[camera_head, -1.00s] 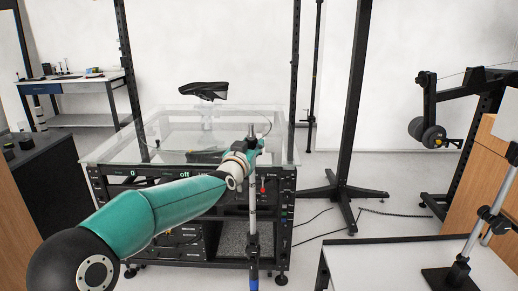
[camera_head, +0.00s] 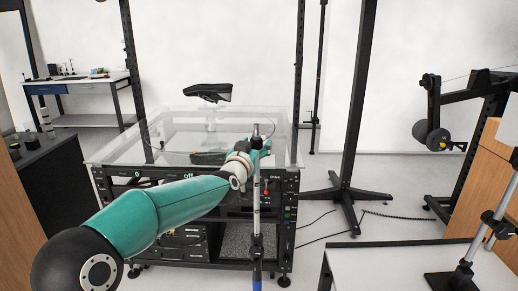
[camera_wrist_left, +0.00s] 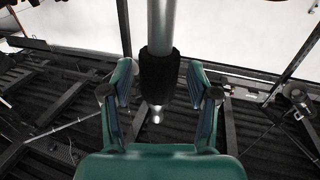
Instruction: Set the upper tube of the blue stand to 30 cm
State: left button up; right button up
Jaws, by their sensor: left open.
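The blue stand's upright tube (camera_head: 256,212) is silver-grey with dark bands in the head view, standing in front of the glass-topped rack. Its blue lower part (camera_head: 257,285) shows at the bottom edge. In the left wrist view the silver tube (camera_wrist_left: 160,20) runs into a black collar (camera_wrist_left: 159,75). My left gripper (camera_head: 262,147) is at the top of the stand in the head view. In the left wrist view its teal fingers (camera_wrist_left: 160,98) are spread, with the collar between or just beyond them and a gap on each side. The base is hidden. My right gripper is not in view.
A black post on feet (camera_head: 345,194) stands right of the rack. A white table (camera_head: 400,268) with a small clamp stand (camera_head: 468,262) is front right.

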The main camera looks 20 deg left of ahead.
pick_arm(q)
jog(key=s, duration=1.2)
jog(key=shift+d, duration=0.1)
notch_tip(320, 180, down, 16)
jog(key=w+g+p, duration=0.1)
jog(key=g+p, duration=0.2)
jog(key=g, duration=0.1)
jog(key=s+d+f+g+h+p, duration=0.15)
jog(key=s+f, duration=0.25)
jog(key=f, duration=0.5)
jog(key=s+d+f+g+p, duration=0.1)
jog(key=s+d+f+g, duration=0.2)
jog(key=f, duration=0.5)
jog(key=s+d+f+g+h, duration=0.1)
jog(key=s+d+f+g, duration=0.1)
jog(key=s, duration=0.7)
jog(key=s+d+f+n+g+h+p, duration=0.1)
jog(key=s+d+f+g, duration=0.1)
jog(key=s+f+g, duration=0.2)
jog(key=s+d+f+n+g+h, duration=0.1)
jog(key=s+d+f+g, duration=0.2)
jog(key=s+f, duration=0.4)
jog(key=s, duration=0.7)
jog(key=shift+s+f, duration=0.3)
jog(key=shift+f, duration=0.1)
